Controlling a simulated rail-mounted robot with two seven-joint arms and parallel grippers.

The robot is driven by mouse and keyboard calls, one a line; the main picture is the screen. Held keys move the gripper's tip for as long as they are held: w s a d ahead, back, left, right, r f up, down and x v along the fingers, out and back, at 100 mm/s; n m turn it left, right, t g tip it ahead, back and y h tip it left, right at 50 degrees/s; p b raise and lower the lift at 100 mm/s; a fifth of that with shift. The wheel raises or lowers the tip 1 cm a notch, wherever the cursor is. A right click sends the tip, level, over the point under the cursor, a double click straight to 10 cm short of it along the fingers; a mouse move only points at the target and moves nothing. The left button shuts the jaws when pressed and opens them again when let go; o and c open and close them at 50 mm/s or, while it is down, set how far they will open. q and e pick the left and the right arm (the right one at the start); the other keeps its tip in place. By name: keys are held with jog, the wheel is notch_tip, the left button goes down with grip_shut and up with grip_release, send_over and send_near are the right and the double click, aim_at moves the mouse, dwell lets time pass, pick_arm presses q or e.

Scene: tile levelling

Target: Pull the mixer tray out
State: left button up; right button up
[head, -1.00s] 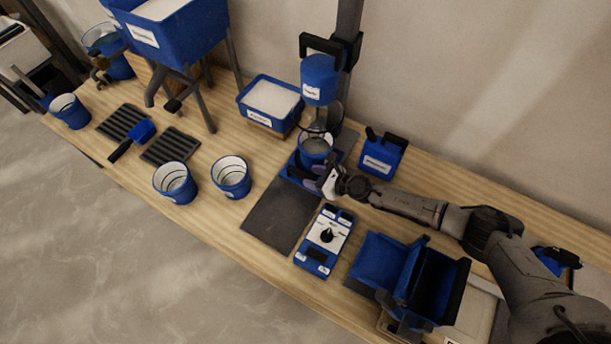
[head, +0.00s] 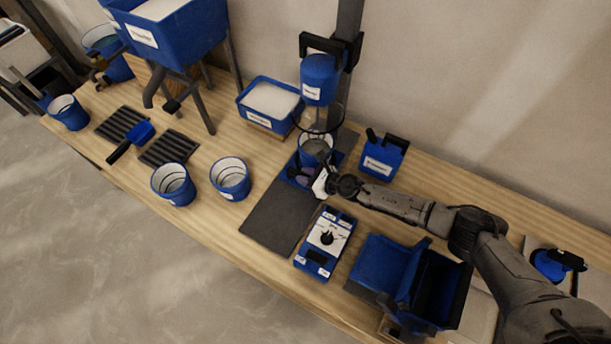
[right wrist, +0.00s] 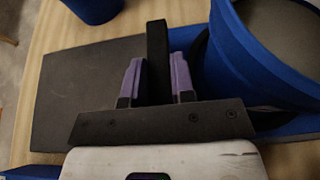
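The mixer tray (head: 292,176) is a blue tray under the mixer (head: 319,80), at the front of its stand. A blue bucket (head: 315,150) stands on it below the whisk. In the right wrist view a dark upright handle (right wrist: 157,50) rises between the purple fingers of my right gripper (right wrist: 158,82). The fingers are close together on both sides of it and appear shut on it. In the head view my right gripper (head: 304,177) is at the tray's front, beside the bucket. My left gripper is not in view.
A dark mat (head: 272,217) lies clear in front of the tray. Two blue buckets (head: 173,184) (head: 230,178) stand to its left. A control box with a dial (head: 324,243) is at the front right, and a blue canister (head: 383,157) stands right of the mixer.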

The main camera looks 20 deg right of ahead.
grip_shut()
jog(key=shift+s+a+r+p, duration=0.25)
jog(key=shift+a+p, duration=0.1)
jog(key=shift+p, duration=0.15)
jog(key=s+a+p, duration=0.1)
jog(key=a, duration=0.1)
jog(key=s+a+p, duration=0.3)
jog(key=a+p, duration=0.1)
jog(key=shift+s+r, duration=0.2)
jog(key=shift+s, duration=0.05)
jog(key=s+a+p, duration=0.1)
jog(key=s+a, duration=0.1)
jog(key=a, duration=0.1)
jog(key=s+a+p, duration=0.2)
jog(key=a, duration=0.1)
jog(key=s+a+p, duration=0.1)
jog(key=s+a, duration=0.1)
jog(key=a, duration=0.1)
jog(key=shift+s+a+f, duration=0.1)
jog(key=shift+s+f, duration=0.2)
jog(key=shift+s, duration=0.05)
jog(key=shift+s+a+p, duration=0.45)
jog(key=shift+s+a, duration=0.05)
jog(key=shift+a, duration=0.2)
jog(key=o, duration=0.5)
grip_release()
jog(key=shift+f, duration=0.1)
